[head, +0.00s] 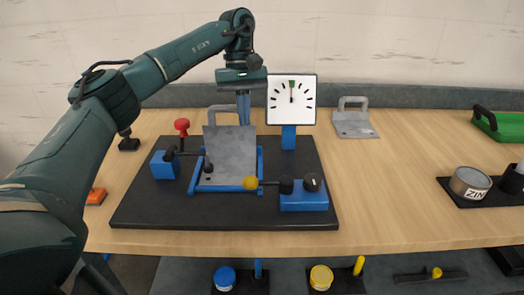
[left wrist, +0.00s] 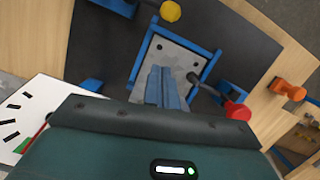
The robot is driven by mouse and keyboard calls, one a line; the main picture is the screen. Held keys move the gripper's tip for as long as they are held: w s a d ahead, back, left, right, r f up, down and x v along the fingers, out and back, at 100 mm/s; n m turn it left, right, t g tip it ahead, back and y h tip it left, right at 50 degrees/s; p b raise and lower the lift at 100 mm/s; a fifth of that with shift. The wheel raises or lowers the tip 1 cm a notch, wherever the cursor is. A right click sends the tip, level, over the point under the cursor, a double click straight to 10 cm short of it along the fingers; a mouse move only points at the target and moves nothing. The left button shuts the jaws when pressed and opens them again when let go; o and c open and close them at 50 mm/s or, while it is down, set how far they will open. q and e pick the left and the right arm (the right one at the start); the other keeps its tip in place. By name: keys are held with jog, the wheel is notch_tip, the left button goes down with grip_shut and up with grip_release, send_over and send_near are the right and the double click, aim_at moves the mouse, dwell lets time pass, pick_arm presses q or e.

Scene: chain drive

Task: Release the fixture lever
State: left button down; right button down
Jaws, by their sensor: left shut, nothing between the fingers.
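The blue fixture (head: 225,188) stands on a black board and holds a grey plate (head: 231,150) with a handle at its far end. A lever with a red knob (head: 182,125) is on the blue block at its left; the knob stands up and a black arm reaches to the plate. The red knob also shows in the left wrist view (left wrist: 237,112). A lever with a yellow knob (head: 250,183) lies level at the front right. My left gripper (head: 243,122) points down, shut and empty, by the plate's far end. My right gripper is out of view.
A dial gauge (head: 291,99) on a blue post stands just right of my left gripper. A blue block with a black knob (head: 304,199) is front right. A second grey plate (head: 354,124), a tin (head: 470,183) and a green piece (head: 500,125) are farther right. Bare table lies between.

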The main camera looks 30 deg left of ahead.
aim_at(268, 183)
pick_arm(q)
jog(key=x, duration=0.9)
jog(key=shift+a+f+p, duration=0.3)
jog(key=shift+f, duration=0.1)
jog(key=shift+s+d+p, duration=0.3)
jog(key=shift+s+d, duration=0.4)
jog(key=shift+s, duration=0.1)
jog(key=shift+s+d+f, duration=0.2)
jog(key=shift+s+d, duration=0.35)
jog(key=shift+d, duration=0.1)
